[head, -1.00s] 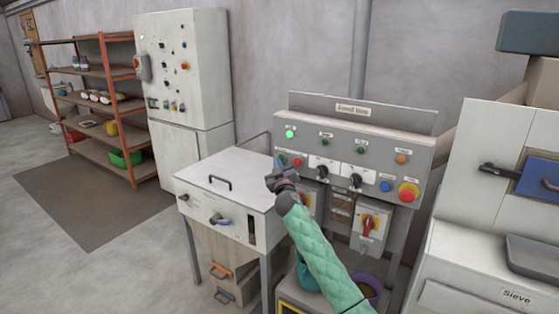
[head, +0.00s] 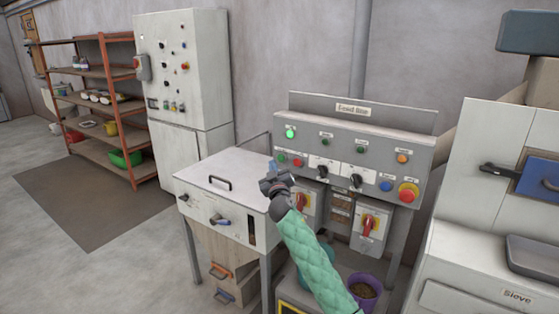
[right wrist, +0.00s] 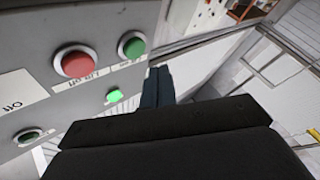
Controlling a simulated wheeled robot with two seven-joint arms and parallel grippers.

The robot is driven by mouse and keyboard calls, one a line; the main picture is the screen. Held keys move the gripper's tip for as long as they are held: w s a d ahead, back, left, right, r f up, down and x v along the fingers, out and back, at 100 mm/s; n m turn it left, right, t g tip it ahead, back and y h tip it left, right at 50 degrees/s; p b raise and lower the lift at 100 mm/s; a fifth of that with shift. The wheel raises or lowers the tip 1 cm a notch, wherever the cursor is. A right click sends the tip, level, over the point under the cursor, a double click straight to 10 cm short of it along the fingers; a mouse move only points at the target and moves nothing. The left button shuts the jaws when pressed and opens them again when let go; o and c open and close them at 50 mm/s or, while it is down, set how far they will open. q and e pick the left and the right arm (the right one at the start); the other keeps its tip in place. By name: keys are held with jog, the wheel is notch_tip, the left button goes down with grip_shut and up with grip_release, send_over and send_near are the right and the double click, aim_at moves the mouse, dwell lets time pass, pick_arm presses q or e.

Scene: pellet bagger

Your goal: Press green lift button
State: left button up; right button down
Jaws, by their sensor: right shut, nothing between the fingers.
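The green lift button (head: 281,158) is at the left end of the grey control panel's lower row, beside a red button (head: 297,162). In the right wrist view the green button (right wrist: 131,46) stands in a metal ring next to the red button (right wrist: 77,62); their small labels are hard to read. My right gripper (head: 272,167) is shut and empty, just left of and below the green button. Its dark blue fingertips (right wrist: 157,87) show apart from the button in the wrist view. My left gripper is not in view.
A lit green lamp (head: 290,133) is above the buttons on the control panel (head: 340,110). A red emergency-style knob (head: 408,192) is at its right. A white lidded hopper (head: 225,172) stands close left of my gripper. The sieve machine (head: 470,225) is at the right.

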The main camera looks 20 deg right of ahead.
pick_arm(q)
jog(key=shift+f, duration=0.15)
pick_arm(e)
jog(key=shift+s+a, duration=0.65)
jog(key=shift+a, duration=0.2)
jog(key=shift+s+a, duration=0.65)
jog(key=shift+a, duration=0.15)
